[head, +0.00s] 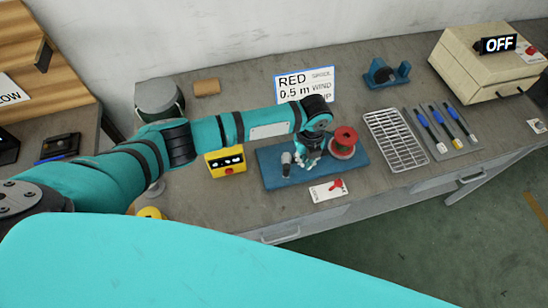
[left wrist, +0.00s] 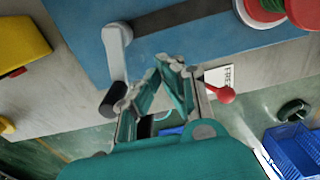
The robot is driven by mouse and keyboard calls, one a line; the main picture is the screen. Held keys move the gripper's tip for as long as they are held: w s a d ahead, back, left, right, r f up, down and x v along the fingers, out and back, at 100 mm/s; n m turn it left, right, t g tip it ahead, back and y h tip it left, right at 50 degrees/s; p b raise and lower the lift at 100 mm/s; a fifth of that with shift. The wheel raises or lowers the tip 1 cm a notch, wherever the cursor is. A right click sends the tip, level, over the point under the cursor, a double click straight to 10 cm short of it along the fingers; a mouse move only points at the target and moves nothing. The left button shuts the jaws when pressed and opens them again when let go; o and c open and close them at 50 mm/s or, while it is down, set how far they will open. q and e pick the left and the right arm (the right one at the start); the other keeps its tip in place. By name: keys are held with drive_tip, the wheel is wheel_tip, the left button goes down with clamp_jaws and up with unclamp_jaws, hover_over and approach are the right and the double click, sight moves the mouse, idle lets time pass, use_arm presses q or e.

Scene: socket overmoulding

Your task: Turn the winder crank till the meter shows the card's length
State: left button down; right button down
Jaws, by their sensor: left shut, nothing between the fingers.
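The winder has a blue base (head: 273,180), a grey crank (head: 287,160) at its left and a red spool (head: 344,140) at its right. The yellow meter (head: 225,163) stands left of it; its figures are too small to read. The white card (head: 305,84) behind shows "RED" and "0.5 m". My left gripper (head: 309,160) is low over the base, between crank and spool. In the left wrist view its fingers (left wrist: 170,70) are shut and empty. The crank arm (left wrist: 116,48) and black handle (left wrist: 113,99) are just left of them. My right gripper is not seen.
A white plate with a red lever (head: 328,190) lies at the front edge of the bench. A wire rack (head: 395,140) and several blue-handled tools (head: 438,128) lie to the right. A beige box (head: 485,65) reads "OFF". A blue crate (left wrist: 293,148) is below the bench.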

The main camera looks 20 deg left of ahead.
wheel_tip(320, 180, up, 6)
drive_tip(key=p, duration=0.5)
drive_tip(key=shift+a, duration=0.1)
idle(0.4)
